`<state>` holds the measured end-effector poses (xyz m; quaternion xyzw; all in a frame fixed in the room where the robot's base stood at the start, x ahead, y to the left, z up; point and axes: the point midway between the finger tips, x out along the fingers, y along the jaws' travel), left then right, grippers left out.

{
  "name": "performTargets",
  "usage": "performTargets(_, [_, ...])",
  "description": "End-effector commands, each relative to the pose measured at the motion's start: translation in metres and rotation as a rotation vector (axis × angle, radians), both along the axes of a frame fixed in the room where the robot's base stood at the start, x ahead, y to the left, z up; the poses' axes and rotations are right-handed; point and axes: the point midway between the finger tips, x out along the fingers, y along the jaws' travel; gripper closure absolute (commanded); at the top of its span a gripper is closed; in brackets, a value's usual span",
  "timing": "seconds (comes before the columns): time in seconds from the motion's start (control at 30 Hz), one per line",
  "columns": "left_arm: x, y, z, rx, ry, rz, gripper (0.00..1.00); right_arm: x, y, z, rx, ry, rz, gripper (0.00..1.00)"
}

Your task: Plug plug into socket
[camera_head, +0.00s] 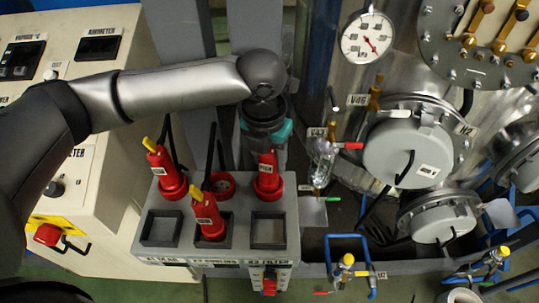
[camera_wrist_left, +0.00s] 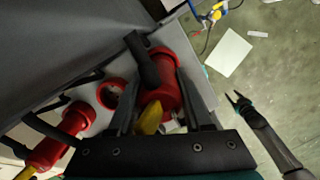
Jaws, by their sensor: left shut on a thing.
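My left gripper (camera_head: 266,148) comes down from above on the right-hand red plug (camera_head: 267,180) in the back row of the grey socket box (camera_head: 145,247). In the left wrist view its fingers are shut around this plug (camera_wrist_left: 171,78), whose base is in or on its round red holder; how deep I cannot tell. A second red plug (camera_head: 165,172) stands back left, and a third (camera_head: 208,217) stands in the front middle square socket. The front right socket (camera_head: 268,231) and front left socket (camera_head: 161,228) are empty. My right gripper (camera_wrist_left: 238,99) shows only in the left wrist view, its fingers apart and empty.
An empty round red holder (camera_head: 222,184) lies in the middle of the back row. Black cables rise behind the plugs. A control cabinet (camera_head: 110,150) stands left; a metal vessel with flanges (camera_head: 405,150), valves and blue pipes stands close on the right.

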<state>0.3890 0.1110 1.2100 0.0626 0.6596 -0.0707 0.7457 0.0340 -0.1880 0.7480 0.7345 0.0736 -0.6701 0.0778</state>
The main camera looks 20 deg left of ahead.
Motion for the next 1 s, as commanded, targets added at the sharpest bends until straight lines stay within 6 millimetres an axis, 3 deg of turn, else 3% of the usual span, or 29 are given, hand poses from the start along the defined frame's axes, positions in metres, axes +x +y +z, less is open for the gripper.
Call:
performTargets(0.37, [0.0002, -0.0002, -0.0095, 0.0, -0.001, -0.001, 1.0, 0.0001, -0.0001, -0.0032, 0.0, 0.0, 0.0, 0.5])
performTargets(0.4, [0.0004, -0.0003, -0.0098, 0.0, -0.002, -0.001, 0.49, 0.0001, -0.0001, -0.0032, 0.0, 0.0, 0.0, 0.5])
performTargets(0.7, [0.0003, -0.0003, -0.0093, 0.0, -0.001, 0.0, 0.15, 0.0001, -0.0001, -0.0029, 0.0, 0.0, 0.001, 0.5])
performTargets(1.0, [-0.0002, 0.0, -0.0078, 0.0, 0.0, 0.0, 0.15, 0.0002, -0.0002, -0.0031, 0.0, 0.0, 0.001, 0.5])
